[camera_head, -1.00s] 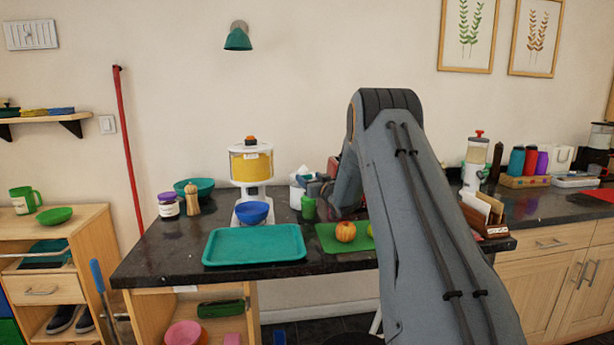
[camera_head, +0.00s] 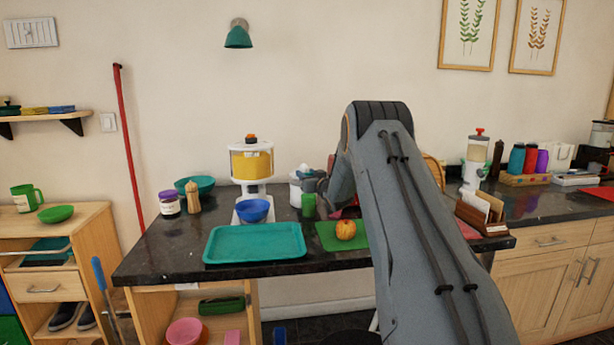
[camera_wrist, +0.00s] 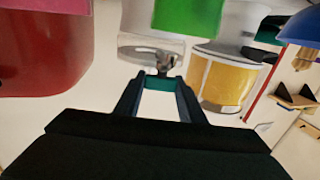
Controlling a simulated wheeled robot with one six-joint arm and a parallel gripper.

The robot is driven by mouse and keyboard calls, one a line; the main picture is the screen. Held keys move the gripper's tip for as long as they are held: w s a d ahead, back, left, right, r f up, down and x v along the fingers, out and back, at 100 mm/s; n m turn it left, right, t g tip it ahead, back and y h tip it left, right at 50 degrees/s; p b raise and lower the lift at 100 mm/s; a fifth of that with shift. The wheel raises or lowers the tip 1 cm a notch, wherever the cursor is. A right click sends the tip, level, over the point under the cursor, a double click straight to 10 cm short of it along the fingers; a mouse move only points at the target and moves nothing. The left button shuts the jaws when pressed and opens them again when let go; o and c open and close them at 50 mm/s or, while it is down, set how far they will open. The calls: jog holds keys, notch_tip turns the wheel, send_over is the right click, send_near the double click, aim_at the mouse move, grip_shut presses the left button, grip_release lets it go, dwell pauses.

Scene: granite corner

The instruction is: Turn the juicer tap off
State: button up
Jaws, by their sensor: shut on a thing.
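The juicer (camera_head: 252,165) stands upright at the back of the dark counter, with a clear tank of yellow juice on a white base. A blue bowl (camera_head: 254,210) stands in front of its base, and I cannot make out the tap there. In the wrist view the juicer (camera_wrist: 224,77) appears upside down, right of my gripper and apart from it. My gripper (camera_wrist: 160,86) is shut on a small teal thing (camera_wrist: 161,83) between its fingertips. A small grey shape (camera_wrist: 163,63) shows just beyond. In the head view my gripper (camera_head: 312,181) is right of the juicer.
A green cup (camera_head: 308,206) and a white canister (camera_head: 296,196) stand close to my gripper. A teal tray (camera_head: 255,244) lies in front of the juicer. A green mat (camera_head: 328,240) bears an orange-yellow fruit (camera_head: 346,230). A red thing (camera_wrist: 45,55) fills the wrist view's upper left.

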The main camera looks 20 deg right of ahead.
jog(key=shift+w+a+m+h+b, duration=0.1)
jog(key=shift+m+h+b, duration=0.8)
jog(key=shift+h+b, duration=0.5)
jog(key=shift+m+g+h+b, duration=0.4)
jog(key=shift+m+h+b, duration=0.2)
jog(key=shift+h+b, duration=0.3)
jog(key=shift+r, duration=0.1)
jog(key=o, duration=1.1)
jog(key=shift+c, duration=0.2)
jog(key=b+v, duration=0.1)
jog(key=v, duration=0.7)
